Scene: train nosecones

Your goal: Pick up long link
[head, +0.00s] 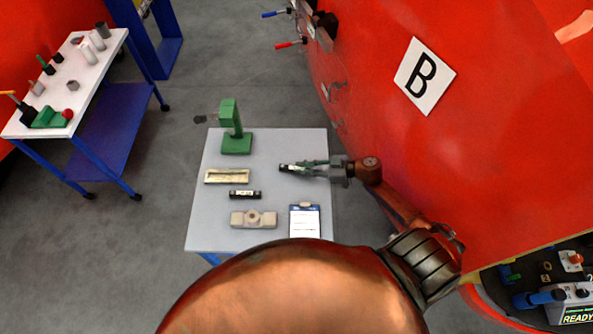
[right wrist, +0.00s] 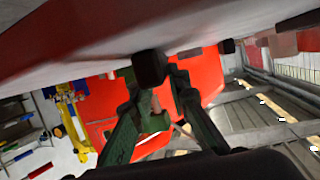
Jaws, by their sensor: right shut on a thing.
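My right gripper (head: 292,168) reaches in from the right over the right part of the grey table. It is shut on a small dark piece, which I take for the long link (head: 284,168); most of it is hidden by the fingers. In the right wrist view a black block end (right wrist: 150,68) shows between the tips of the green-looking fingers, close to the pale tabletop. I cannot tell whether it touches the table. A similar black bar with a pale middle (head: 244,194) lies on the table to the left. My left gripper is not in view.
The table (head: 270,160) also holds a green stand (head: 236,143), a shallow tan tray (head: 227,176), a beige part with a round centre (head: 254,219) and a clipboard (head: 305,222). A red wall with a B sign (head: 424,76) rises close on the right.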

